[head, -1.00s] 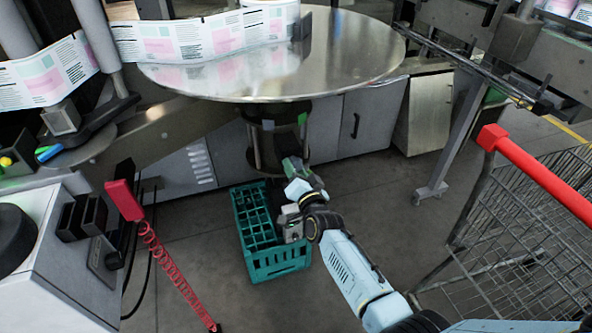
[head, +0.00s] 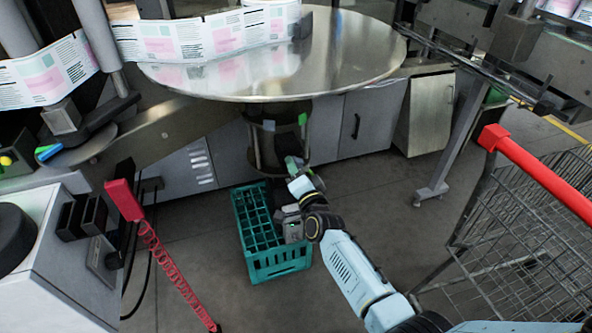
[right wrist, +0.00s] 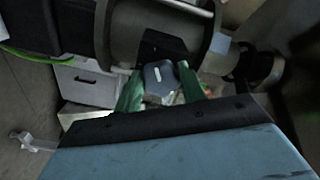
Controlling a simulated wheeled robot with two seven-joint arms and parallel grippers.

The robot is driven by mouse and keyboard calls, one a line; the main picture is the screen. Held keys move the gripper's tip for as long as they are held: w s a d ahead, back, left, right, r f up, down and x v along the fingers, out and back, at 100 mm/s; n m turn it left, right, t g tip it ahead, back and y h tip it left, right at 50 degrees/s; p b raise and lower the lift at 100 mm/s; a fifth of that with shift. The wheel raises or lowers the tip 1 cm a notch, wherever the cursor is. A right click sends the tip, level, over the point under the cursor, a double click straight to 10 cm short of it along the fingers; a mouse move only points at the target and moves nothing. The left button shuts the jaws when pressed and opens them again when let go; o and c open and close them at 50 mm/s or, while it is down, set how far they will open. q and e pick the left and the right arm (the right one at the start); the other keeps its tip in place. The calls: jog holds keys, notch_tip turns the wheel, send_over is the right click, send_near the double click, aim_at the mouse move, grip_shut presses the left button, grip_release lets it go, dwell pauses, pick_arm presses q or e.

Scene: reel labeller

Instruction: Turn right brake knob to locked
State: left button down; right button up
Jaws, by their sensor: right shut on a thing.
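A dark grey knob with a pale line on its face (right wrist: 160,78) sits between the green fingers of my right gripper in the right wrist view. My right gripper (right wrist: 160,90) is shut on it, one finger on each side. There the knob is too small or hidden to make out. My left gripper is not in view.
A teal crate (head: 280,265) stands on the floor just below my right wrist. A wire cart with a red handle (head: 540,175) stands at the right. A red handheld device on a coiled cord (head: 125,200) is at the left.

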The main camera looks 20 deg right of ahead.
jog(key=o, duration=1)
jog(key=shift+c, duration=0.2)
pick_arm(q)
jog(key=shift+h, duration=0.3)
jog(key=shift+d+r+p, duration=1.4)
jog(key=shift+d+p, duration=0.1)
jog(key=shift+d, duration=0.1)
pick_arm(e)
jog(key=s, duration=1.3)
jog(key=shift+s+d, duration=0.2)
jog(key=shift+d, duration=0.05)
